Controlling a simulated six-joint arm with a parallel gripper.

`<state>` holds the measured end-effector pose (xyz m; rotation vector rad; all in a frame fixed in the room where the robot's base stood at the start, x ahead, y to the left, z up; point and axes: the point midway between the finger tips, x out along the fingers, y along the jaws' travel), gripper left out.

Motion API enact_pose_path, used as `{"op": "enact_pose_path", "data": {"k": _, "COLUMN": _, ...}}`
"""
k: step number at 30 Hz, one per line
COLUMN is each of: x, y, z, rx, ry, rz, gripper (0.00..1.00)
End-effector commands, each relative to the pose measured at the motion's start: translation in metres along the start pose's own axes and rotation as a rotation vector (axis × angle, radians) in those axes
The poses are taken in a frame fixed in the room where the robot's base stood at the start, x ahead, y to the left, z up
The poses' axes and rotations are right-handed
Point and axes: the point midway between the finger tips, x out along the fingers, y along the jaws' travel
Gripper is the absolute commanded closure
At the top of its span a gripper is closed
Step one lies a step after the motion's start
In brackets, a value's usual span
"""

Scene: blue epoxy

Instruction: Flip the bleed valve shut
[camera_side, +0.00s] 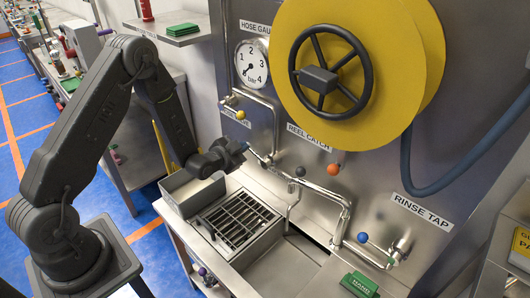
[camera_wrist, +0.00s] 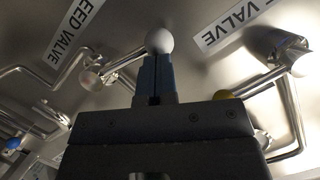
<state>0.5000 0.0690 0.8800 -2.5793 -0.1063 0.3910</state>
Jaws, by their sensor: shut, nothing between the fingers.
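A white ball knob (camera_wrist: 159,41) shows in the wrist view right at the tips of my gripper. A thin rod appears to run from it left to a pivot on a pipe, beside a label reading "EED VALVE" (camera_wrist: 75,30) with its start cut off. My gripper (camera_wrist: 158,72) is shut, its blue fingers together and empty. The tips overlap the knob's lower edge; I cannot tell whether they touch it. In the side view my gripper (camera_side: 241,148) is close to the steel panel, left of the reel catch label. The white knob is not distinguishable there.
A yellow knob (camera_wrist: 222,94) is partly hidden behind my gripper. In the side view, an orange knob (camera_side: 333,169), a dark knob (camera_side: 300,171) and a blue rinse tap knob (camera_side: 363,238) stand along the panel. A grated sink (camera_side: 240,222) lies below; the yellow reel (camera_side: 405,55) is above right.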

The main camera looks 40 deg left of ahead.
Motion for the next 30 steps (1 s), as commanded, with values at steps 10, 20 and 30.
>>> {"op": "enact_pose_path", "data": {"k": 10, "x": 0.005, "y": 0.002, "z": 0.014, "rx": -0.09, "ry": 0.003, "rz": 0.025, "gripper": 1.0}}
{"op": "enact_pose_path", "data": {"k": 20, "x": 0.006, "y": 0.003, "z": 0.018, "rx": -0.088, "ry": 0.001, "rz": 0.025, "gripper": 1.0}}
{"op": "enact_pose_path", "data": {"k": 30, "x": 0.006, "y": 0.003, "z": 0.018, "rx": -0.088, "ry": -0.001, "rz": 0.025, "gripper": 1.0}}
